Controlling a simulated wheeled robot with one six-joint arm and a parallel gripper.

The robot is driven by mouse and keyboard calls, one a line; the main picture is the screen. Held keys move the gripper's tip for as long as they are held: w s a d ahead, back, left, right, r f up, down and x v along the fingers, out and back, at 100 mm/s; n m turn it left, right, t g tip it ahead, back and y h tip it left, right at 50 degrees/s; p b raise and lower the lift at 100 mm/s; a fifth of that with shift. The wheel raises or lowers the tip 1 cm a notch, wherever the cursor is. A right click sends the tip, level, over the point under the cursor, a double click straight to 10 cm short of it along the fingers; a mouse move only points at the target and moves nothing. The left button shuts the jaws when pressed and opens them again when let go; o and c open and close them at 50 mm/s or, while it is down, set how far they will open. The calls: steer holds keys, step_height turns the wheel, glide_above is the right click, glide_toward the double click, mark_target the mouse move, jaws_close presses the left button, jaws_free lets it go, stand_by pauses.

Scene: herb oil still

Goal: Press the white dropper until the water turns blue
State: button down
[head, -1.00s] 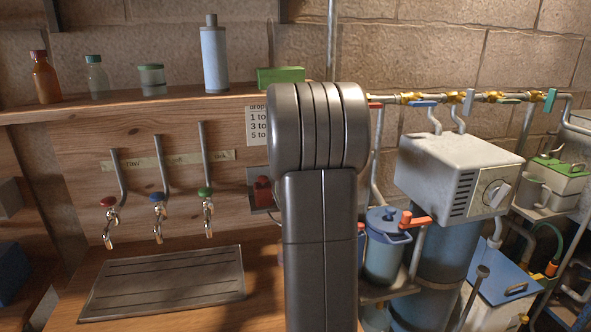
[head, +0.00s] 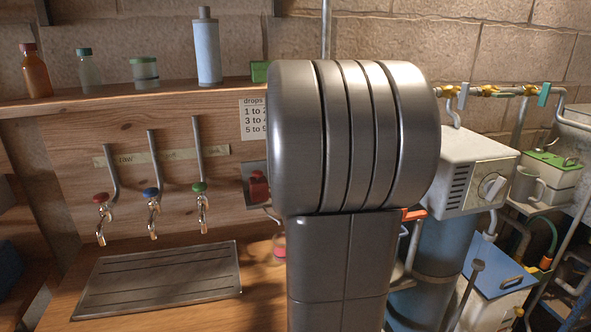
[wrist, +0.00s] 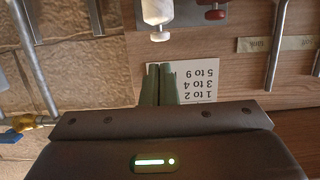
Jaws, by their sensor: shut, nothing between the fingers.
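The white dropper (wrist: 157,12) shows at the top of the wrist view, cut off by the upper edge, with a white knob at its lower end. My gripper (wrist: 161,68) is shut and empty. In the picture its fingertips lie just below the white dropper's knob, with a gap between them; I cannot tell the depth. In the head view my arm hides the white dropper and my gripper. A small vessel with pinkish contents (head: 279,246) shows partly beside my arm; I cannot tell whether it holds the task's water.
A red dropper (head: 257,186) sits beside the white one, also in the wrist view (wrist: 215,13). A drops card (head: 255,119) hangs on the wooden panel. Several taps stand above a drain tray (head: 160,282). A white box unit (head: 462,165) and pipes stand right.

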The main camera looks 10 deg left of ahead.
steer(key=shift+v, duration=1.35)
steer(key=shift+r, duration=0.2)
stand_by(1.8)
steer(key=w+r, duration=0.1)
steer(key=w+a+r+p, duration=0.1)
steer(key=r, duration=0.1)
steer(key=w+r+p, duration=0.1)
steer(key=shift+w+a+r, duration=0.25)
steer(key=x, duration=1)
steer(key=shift+f+b, duration=0.15)
steer(key=shift+b, duration=0.2)
step_height(320, 180, down, 3)
steer(key=shift+r+b, duration=0.2)
steer(key=shift+b, duration=0.25)
steer(key=shift+f, duration=0.7)
